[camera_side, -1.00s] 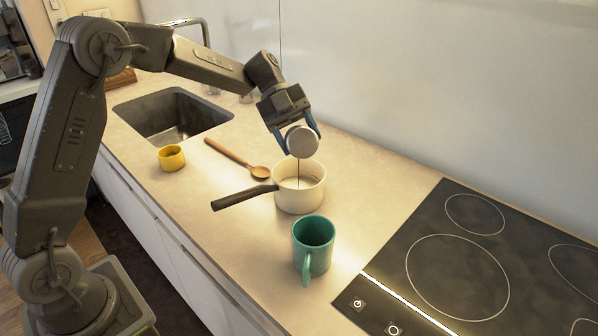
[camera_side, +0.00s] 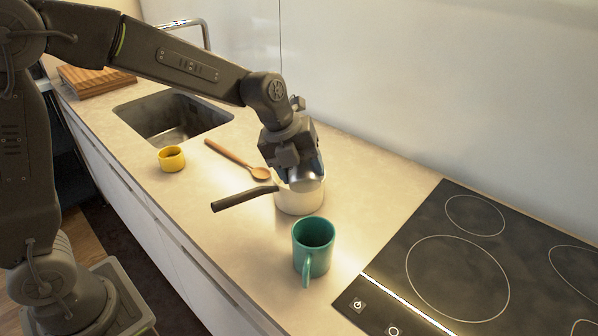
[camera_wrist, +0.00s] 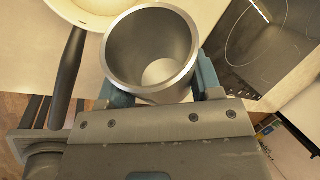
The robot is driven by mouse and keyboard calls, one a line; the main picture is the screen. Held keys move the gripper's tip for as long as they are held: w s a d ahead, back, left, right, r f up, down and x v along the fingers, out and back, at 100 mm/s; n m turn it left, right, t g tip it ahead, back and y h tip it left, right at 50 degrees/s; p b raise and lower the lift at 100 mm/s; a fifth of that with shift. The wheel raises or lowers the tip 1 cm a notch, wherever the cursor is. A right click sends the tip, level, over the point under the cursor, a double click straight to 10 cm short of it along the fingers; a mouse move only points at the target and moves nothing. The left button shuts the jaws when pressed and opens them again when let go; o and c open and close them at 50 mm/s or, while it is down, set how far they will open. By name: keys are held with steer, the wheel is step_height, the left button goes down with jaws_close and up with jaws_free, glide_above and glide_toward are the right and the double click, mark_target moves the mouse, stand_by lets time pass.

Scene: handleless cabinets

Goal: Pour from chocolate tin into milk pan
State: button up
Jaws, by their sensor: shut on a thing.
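My gripper (camera_side: 298,170) is shut on the chocolate tin (camera_side: 306,173), a shiny metal cylinder, over the milk pan. My arm hides most of the tin in the side view. In the wrist view the tin (camera_wrist: 118,52) sits between the blue fingers of my gripper (camera_wrist: 163,85), its open mouth showing bare walls and a pale round patch inside. The cream milk pan (camera_side: 298,202) stands upright on the counter, its dark handle pointing left. Its rim also shows in the wrist view (camera_wrist: 72,13). Whether tin and pan touch is unclear.
A teal mug (camera_side: 312,250) stands close in front of the pan. A wooden spoon (camera_side: 236,157) and a yellow cup (camera_side: 171,158) lie to the left, by the sink (camera_side: 172,118). The black hob (camera_side: 470,270) is at right, clear of objects.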

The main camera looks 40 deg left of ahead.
mark_target(304, 185)
steer(key=shift+s+d+f+m+t+y+b, duration=0.15)
steer(key=shift+f+m+t+y+b, duration=0.2)
steer(key=shift+f+t+y, duration=0.9)
steer(key=shift+d+f+m+t+y, duration=0.15)
steer(key=shift+m+t+y, duration=0.15)
steer(key=shift+y, duration=0.35)
steer(key=shift+s+d+f+t+y+b, duration=0.4)
steer(key=shift+s+d+t+y, duration=0.1)
steer(key=shift+t+y, duration=0.2)
steer(key=shift+s+d+r+m+t+y+b, duration=0.2)
steer(key=shift+d+r+t+y, duration=0.15)
steer(key=shift+r, duration=0.25)
steer(key=shift+s+d+r+m+t+y+b, duration=0.1)
steer(key=shift+s+d+r+m+t+y, duration=0.1)
steer(key=shift+r+t+y, duration=0.3)
steer(key=shift+s+d+r+t+y, duration=0.25)
steer(key=shift+s+d+r+t, duration=0.05)
steer(key=shift+d+t, duration=0.1)
steer(key=shift+s+d+f+m+t+y+b, duration=0.2)
steer(key=shift+t+y, duration=0.1)
steer(key=shift+t, duration=0.1)
steer(key=shift+s+d+f+m+t+y+b, duration=0.1)
steer(key=shift+m+t+y+b, duration=0.1)
steer(key=shift+t+y, duration=0.15)
